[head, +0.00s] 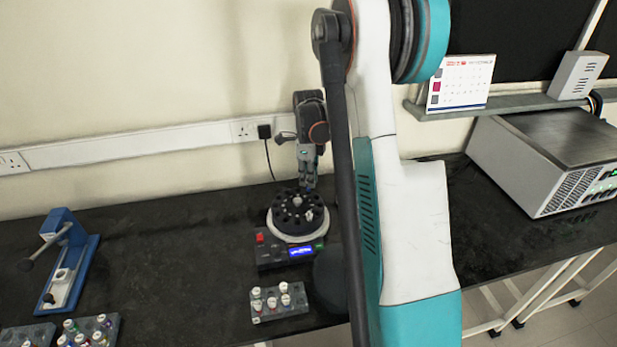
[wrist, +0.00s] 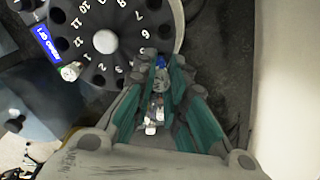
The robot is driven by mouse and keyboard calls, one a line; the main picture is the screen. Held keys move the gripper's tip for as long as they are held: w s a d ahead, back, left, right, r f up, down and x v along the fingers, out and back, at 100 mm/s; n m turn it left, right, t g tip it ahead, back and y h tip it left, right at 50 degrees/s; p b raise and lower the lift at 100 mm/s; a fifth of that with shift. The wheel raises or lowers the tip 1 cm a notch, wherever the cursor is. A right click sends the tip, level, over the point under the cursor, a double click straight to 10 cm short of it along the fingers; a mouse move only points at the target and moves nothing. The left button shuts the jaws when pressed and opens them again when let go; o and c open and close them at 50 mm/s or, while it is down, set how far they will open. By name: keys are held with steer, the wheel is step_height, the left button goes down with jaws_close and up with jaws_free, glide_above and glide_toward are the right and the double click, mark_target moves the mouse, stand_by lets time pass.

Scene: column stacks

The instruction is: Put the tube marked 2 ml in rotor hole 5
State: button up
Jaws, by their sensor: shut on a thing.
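The black rotor (head: 283,208) sits in a light round rim on a small centrifuge, and its numbered holes ring a pale hub in the wrist view (wrist: 104,72). My gripper (head: 308,182) is over the rotor's back right edge. In the wrist view my gripper (wrist: 165,72) is shut on a small clear tube (wrist: 153,116) with a pale end, and a blue patch shows near the fingertips. I cannot read its marking. Fingers hide part of it and the holes beneath. Another tube (head: 309,214) with a pale cap stands in the rotor; it also shows in the wrist view (wrist: 71,71).
A grey rack (head: 268,314) with several capped tubes stands in front of the centrifuge base (head: 268,258). More racked tubes (head: 82,335) are at the lower left, by a blue press (head: 66,255). A metal box (head: 545,160) is at the right. The bench between is clear.

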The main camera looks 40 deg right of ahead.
mark_target(309, 191)
steer(key=shift+f+b, duration=1.3)
steer(key=shift+f, duration=0.45)
stand_by(0.4)
steer(key=o, duration=0.7)
steer(key=o, duration=0.3)
steer(key=shift+o, duration=0.2)
steer(key=shift+r, duration=0.15)
steer(key=shift+r+p, duration=1.75)
steer(key=shift+r, duration=1.1)
